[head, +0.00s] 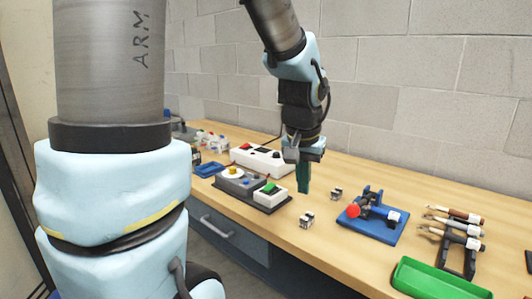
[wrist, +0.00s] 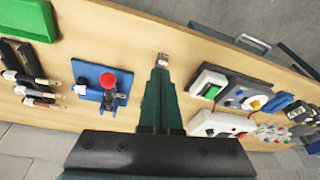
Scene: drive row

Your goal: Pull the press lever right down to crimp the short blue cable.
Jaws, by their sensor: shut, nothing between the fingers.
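The press is a small device on a blue base plate (head: 388,229) on the bench, right of my gripper in the head view. Its lever ends in a red knob (head: 353,211); how far down the lever stands is hard to tell. The wrist view shows the press (wrist: 88,77) left of my fingers, with the red knob (wrist: 108,80) pointing towards the camera. My gripper (head: 303,188) is shut and empty, pointing down above the bench, apart from the press.
Two small metal pieces (head: 307,221) (head: 337,193) lie near my gripper. A rack with several cables (head: 468,240) and a green tray (head: 440,280) are right of the press. A grey control box (head: 245,184) and white power box (head: 262,159) stand left. A block wall runs behind.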

